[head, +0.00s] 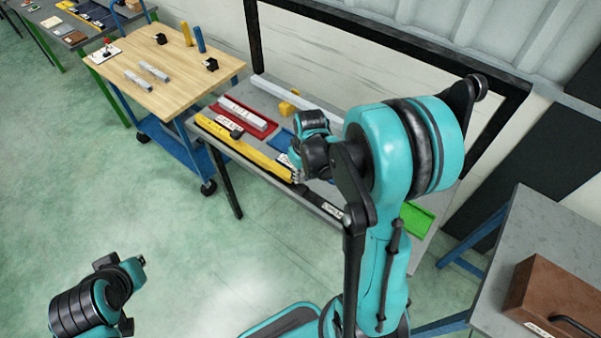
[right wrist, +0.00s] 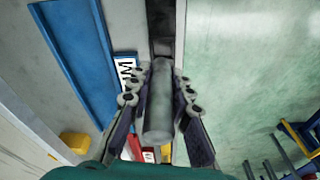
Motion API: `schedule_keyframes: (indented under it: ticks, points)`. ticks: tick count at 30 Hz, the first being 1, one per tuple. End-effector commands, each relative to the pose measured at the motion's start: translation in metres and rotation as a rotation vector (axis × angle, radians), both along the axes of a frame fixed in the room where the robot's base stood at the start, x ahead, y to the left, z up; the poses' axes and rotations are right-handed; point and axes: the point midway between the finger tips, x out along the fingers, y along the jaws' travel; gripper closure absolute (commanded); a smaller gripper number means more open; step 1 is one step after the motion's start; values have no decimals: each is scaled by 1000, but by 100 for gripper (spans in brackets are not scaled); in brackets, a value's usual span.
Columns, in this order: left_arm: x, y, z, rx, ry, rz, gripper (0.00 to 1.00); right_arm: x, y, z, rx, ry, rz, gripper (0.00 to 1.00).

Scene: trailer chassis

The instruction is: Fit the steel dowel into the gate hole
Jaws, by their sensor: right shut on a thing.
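The steel dowel (right wrist: 159,105) is a grey cylinder held lengthwise between the two fingers of my right gripper (right wrist: 160,95), seen in the right wrist view. In the head view my right gripper (head: 298,176) is over the front edge of the grey table, at the right end of a long yellow bar (head: 243,147); my arm hides much of it and the dowel cannot be made out there. In the wrist view a dark bar (right wrist: 162,22) lies beyond the dowel's far end. I cannot make out the gate hole. Of my left arm only links show, at the lower left.
The grey table (head: 222,106) bears a red tray (head: 262,130) with a pale bar, yellow blocks (head: 287,108) and a green tray (head: 416,220). A wooden-topped cart (head: 180,92) stands left. A bench at the right bears a brown box (head: 560,295). The floor in front is clear.

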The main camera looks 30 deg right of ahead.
Motion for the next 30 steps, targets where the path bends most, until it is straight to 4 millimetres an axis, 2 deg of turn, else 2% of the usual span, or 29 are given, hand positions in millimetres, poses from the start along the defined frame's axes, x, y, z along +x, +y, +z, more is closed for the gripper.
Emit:
schedule_keyframes:
  ticks: [1, 3, 9, 30]
  points:
    - [0, 0, -9, 0, 0, 0, 100, 0, 0, -10, 0, 0, 0, 100]
    - [0, 0, -15, 0, 0, 0, 100, 0, 0, -16, 0, 0, 0, 100]
    - [0, 0, -26, 0, 0, 0, 100, 0, 0, -28, 0, 0, 0, 100]
    - [0, 0, -28, 0, 0, 0, 100, 0, 0, -29, 0, 0, 0, 100]
